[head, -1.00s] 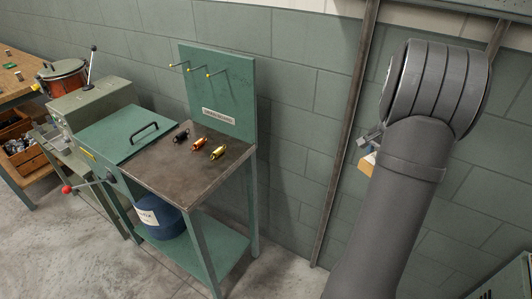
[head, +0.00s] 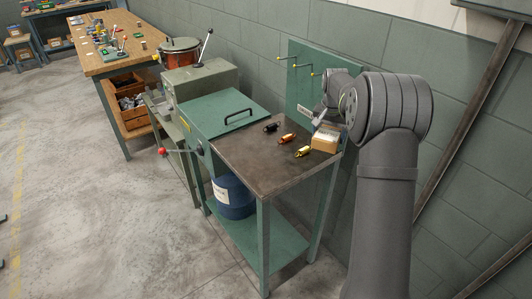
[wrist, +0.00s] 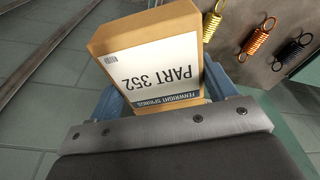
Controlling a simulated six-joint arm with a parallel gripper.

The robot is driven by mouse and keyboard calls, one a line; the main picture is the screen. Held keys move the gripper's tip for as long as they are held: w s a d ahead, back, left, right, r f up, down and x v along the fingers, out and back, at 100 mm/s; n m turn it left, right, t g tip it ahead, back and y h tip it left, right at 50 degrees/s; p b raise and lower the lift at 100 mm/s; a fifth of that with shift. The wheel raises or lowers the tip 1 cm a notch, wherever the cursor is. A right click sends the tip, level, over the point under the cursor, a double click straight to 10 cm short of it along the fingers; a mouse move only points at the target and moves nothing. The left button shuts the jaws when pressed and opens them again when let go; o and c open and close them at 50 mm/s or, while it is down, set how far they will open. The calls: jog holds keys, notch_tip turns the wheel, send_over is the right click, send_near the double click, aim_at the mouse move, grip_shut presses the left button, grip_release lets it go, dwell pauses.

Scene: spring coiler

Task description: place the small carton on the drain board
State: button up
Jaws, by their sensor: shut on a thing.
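The small carton (head: 326,141) is a brown cardboard box. In the wrist view the carton (wrist: 150,62) has a white label reading "PART 352" and "FENWRIGHT SPRINGS", upside down. My gripper (head: 318,124) is shut on it, with blue fingers (wrist: 168,88) on both sides of the box. In the head view the carton appears at the back right corner of the dark-topped stand (head: 262,168). I cannot tell whether it touches the top. I cannot make out anything clearly identifiable as a drain board.
Black (head: 271,127), orange (head: 287,138) and gold (head: 302,151) springs lie on the stand's top, left of the carton. A green pegboard (head: 300,80) rises behind. A green-lidded machine (head: 225,112) adjoins on the left. The front of the top is clear.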

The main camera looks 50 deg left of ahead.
jog(key=s+a+r+n, duration=0.2)
jog(key=s+a+n, duration=0.1)
jog(key=s+a, duration=0.7)
send_over(256, 149)
jog(key=d, duration=0.1)
notch_tip(256, 149, down, 7)
jog(key=shift+w+d+r, duration=0.1)
jog(key=shift+d, duration=0.05)
jog(key=shift+s+a+f, duration=0.25)
jog(key=shift+a+f, duration=0.05)
jog(key=shift+a, duration=0.1)
jog(key=shift+f, duration=2)
jog(key=shift+f, duration=0.1)
jog(key=o, duration=1.2)
jog(key=r, duration=0.4)
jog(key=s+d+r, duration=0.1)
jog(key=r, duration=0.7)
jog(key=shift+s+d, duration=0.15)
jog(key=shift+s, duration=0.05)
